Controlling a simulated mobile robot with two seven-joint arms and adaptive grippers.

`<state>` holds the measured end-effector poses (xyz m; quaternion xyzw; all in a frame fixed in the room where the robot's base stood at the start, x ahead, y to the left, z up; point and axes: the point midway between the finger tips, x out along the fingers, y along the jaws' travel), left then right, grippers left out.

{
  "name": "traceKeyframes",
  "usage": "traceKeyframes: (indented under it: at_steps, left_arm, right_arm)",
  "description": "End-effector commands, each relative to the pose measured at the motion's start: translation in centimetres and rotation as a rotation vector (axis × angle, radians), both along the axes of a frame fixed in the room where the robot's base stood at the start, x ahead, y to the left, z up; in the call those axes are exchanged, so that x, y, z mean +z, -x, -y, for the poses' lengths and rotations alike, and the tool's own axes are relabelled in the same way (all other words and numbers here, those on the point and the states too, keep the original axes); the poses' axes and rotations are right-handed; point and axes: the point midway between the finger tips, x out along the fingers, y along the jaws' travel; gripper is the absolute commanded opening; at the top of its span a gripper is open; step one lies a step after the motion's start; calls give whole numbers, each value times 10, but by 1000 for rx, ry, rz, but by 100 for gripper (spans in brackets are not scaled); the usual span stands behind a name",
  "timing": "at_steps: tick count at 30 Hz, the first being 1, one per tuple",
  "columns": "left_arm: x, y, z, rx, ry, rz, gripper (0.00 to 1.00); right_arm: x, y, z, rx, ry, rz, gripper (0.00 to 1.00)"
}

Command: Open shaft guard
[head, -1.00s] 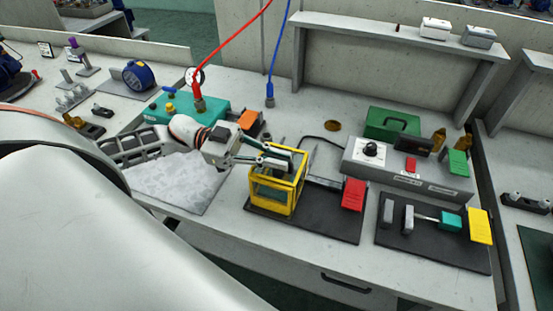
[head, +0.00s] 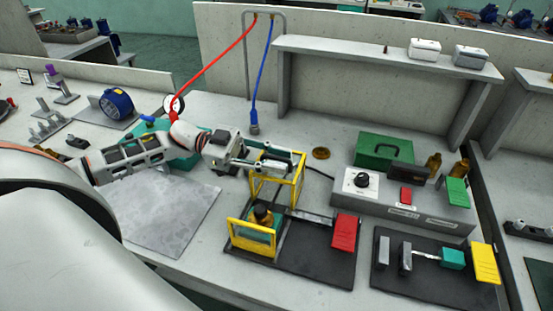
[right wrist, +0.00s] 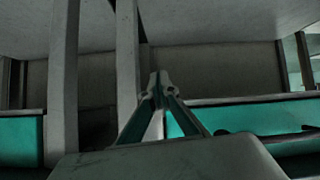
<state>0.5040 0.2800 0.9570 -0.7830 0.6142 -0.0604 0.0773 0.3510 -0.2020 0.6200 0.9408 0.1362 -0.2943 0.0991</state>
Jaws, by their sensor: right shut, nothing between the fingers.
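The yellow shaft guard (head: 301,178) stands raised as an open frame at the back of its unit in the head view. The lower yellow frame (head: 254,248) stays at the front of the dark base plate (head: 310,262). My right gripper (right wrist: 160,78) shows in the right wrist view, shut and empty, away from the guard.
A red block (head: 344,232) sits on the same plate. A grey control box (head: 440,212) and a green case (head: 384,148) stand behind to the right. A second dark plate (head: 425,275) with a yellow block lies at right. A grey mat (head: 160,215) at left is bare.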

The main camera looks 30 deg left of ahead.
Motion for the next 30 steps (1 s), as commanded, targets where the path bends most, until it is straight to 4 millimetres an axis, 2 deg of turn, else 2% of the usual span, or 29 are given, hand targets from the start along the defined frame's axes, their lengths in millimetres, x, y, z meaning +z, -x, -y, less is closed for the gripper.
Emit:
traceKeyframes:
  at_steps: [11,17,24,30]
  left_arm:
    - [-1,1,-4,0,-2,-1,25]
    - [-2,8,-33,2,-5,-4,25]
    - [-1,19,-81,3,-4,-3,25]
    - [0,26,-107,1,-1,-1,25]
  right_arm:
    - [-2,0,1,-1,2,-2,0]
    - [-1,-1,0,0,2,0,0]
    - [-1,-1,0,0,0,0,0]
    - [-1,-1,0,0,0,0,0]
